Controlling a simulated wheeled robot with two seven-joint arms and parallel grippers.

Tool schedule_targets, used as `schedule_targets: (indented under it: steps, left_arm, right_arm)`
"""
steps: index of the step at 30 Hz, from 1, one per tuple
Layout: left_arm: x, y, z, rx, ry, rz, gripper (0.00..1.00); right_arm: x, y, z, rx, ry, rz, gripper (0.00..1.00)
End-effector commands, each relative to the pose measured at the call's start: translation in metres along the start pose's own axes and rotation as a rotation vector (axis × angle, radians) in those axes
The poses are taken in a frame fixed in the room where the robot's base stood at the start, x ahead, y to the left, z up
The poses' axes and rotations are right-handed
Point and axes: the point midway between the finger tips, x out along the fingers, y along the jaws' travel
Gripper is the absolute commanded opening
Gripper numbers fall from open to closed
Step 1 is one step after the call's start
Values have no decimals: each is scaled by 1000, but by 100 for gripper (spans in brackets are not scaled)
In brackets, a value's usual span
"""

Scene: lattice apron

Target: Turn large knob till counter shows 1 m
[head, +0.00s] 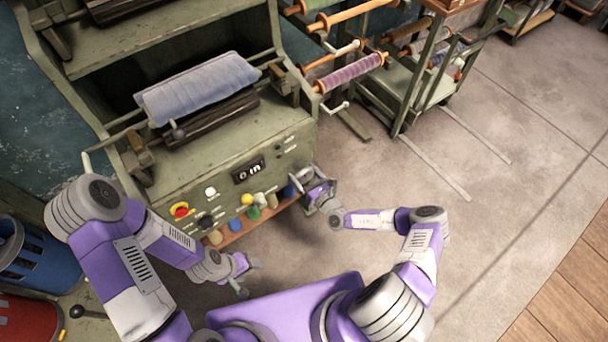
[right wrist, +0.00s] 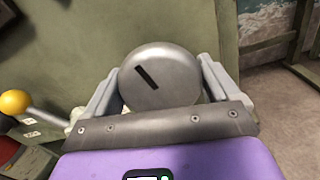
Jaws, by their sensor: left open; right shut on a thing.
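The large knob (right wrist: 160,77) is a round grey metal disc with a dark slot mark, on the green machine front. In the right wrist view the slot tilts from upper left to lower right. My right gripper (right wrist: 160,85) is shut on the knob, with a finger on each side; in the head view my right gripper (head: 316,190) covers the knob. The counter (head: 249,171) is a black panel on the machine front with white characters that read 0 m. My left gripper (head: 246,275) is open and empty, low in front of the machine.
The machine (head: 215,160) carries a roll of blue cloth (head: 197,88). Its panel has a red button (head: 180,210) and a yellow knob (head: 247,199). A rack with a purple roll (head: 350,73) stands at the right. Blue (head: 45,257) and red (head: 25,317) bins are at left. Floor at right is clear.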

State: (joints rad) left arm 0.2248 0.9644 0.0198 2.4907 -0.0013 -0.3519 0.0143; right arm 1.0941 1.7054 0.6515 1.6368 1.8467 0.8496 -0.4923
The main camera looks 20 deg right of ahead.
Motion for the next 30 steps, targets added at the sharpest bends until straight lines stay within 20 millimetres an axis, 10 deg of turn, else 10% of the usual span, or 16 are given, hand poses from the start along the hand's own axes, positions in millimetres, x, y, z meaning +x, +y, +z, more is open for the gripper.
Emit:
schedule_targets:
  steps: [30]
  left_arm:
    - [-13,5,1,0,0,0,64]
  right_arm:
    - [0,-1,-1,889,0,0,58]
